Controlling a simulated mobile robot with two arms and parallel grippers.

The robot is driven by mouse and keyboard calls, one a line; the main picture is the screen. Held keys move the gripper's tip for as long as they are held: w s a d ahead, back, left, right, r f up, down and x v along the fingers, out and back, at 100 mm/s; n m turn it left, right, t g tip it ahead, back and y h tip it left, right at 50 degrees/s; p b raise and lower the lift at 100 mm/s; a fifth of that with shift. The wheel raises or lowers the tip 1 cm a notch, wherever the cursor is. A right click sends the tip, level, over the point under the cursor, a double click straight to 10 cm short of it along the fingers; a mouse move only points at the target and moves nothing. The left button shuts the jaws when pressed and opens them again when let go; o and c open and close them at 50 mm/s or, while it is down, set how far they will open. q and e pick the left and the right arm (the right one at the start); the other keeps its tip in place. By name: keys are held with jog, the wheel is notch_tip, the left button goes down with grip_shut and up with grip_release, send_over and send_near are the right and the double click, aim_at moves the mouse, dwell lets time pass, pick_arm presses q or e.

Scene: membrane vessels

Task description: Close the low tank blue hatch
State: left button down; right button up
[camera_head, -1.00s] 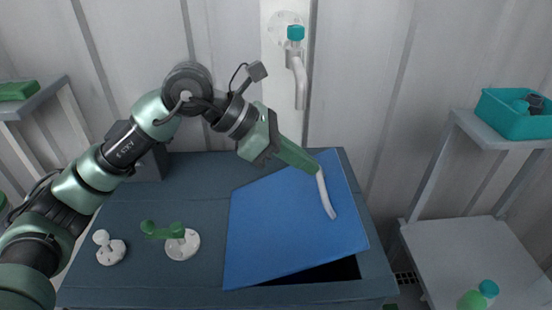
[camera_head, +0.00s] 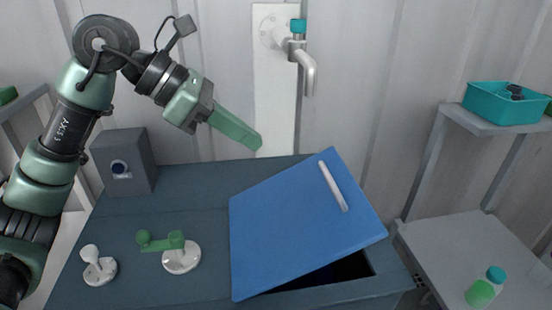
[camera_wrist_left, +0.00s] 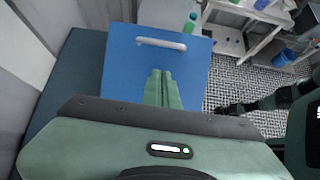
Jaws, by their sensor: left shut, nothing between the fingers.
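The blue hatch (camera_head: 290,235) sits tilted over the opening of the dark low tank (camera_head: 150,220). Its right side is raised, and a dark gap shows under its front right edge. A white bar handle (camera_head: 333,187) is on its upper right part. My left gripper (camera_head: 257,143) is shut and empty, in the air above and behind the hatch, apart from the handle. In the left wrist view the shut fingers (camera_wrist_left: 161,78) show over the blue hatch (camera_wrist_left: 120,75), below its white handle (camera_wrist_left: 161,43). My right gripper is not in view.
A green lever (camera_head: 162,243) and a white knob (camera_head: 98,265) stand on the tank top to the left. A grey box (camera_head: 124,162) is behind them. A white tap (camera_head: 305,65) is on the wall. A teal bin (camera_head: 505,103) and green bottle (camera_head: 485,287) are right.

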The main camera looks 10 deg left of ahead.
pick_arm(q)
jog(key=w+d+f, duration=0.1)
jog(key=d+f, duration=0.1)
jog(key=d, duration=0.2)
jog(key=p, duration=0.2)
send_near(326, 177)
jog(key=d+f, duration=0.1)
jog(key=f, duration=0.1)
jog(key=x, duration=0.1)
jog(key=p+x, duration=0.1)
jog(key=x, duration=0.2)
jog(key=shift+w+d+r+p, duration=0.25)
jog(key=shift+w+d+p, duration=0.05)
jog(key=shift+d, duration=0.05)
jog(key=shift+d+f, duration=0.15)
jog(key=shift+f, duration=0.05)
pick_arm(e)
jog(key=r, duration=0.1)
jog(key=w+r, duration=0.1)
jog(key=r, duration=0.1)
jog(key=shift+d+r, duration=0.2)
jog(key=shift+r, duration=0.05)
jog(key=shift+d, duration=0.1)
